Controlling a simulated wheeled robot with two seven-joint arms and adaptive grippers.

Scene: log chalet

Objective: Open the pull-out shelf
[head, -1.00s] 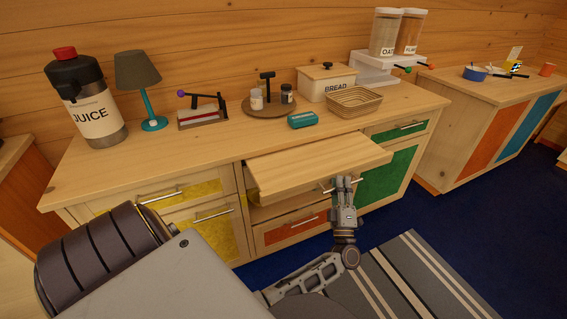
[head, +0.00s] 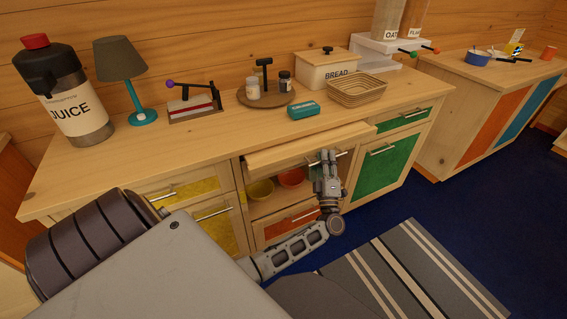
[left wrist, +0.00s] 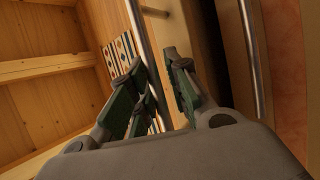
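The pull-out shelf (head: 285,152) is a pale wooden board under the counter top, and it stands out a short way from the cabinet. Its metal bar handle (left wrist: 143,35) runs between the fingers of my left gripper (left wrist: 160,72) in the left wrist view. The fingers are apart, with the bar between them; a firm grip on it does not show. In the head view my left gripper (head: 327,160) is at the shelf's front, right of its middle, and hides part of the handle. My right gripper is not in view.
A green door (head: 382,172) is at right. The counter (head: 215,140) holds a basket, bread box, lamp and juice jug.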

